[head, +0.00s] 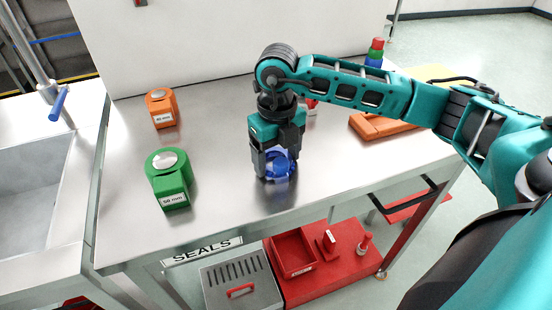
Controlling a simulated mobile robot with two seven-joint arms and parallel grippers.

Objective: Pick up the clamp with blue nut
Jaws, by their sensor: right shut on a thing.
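My right gripper (278,163) points down over the middle of the steel table, in the head view. Its fingers are shut on a blue ring-shaped part, the clamp with blue nut (281,163). The blue part sits between and behind the fingers, at or just above the table top; I cannot tell if it touches. The fingers hide part of it. My left gripper is not in view.
On the steel table (222,190), a green block labelled 58 mm (170,181) and an orange block (161,107) stand at left. Orange pieces (377,126) lie at right, behind my arm. A sink (38,180) is far left. A red tray (291,253) is below.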

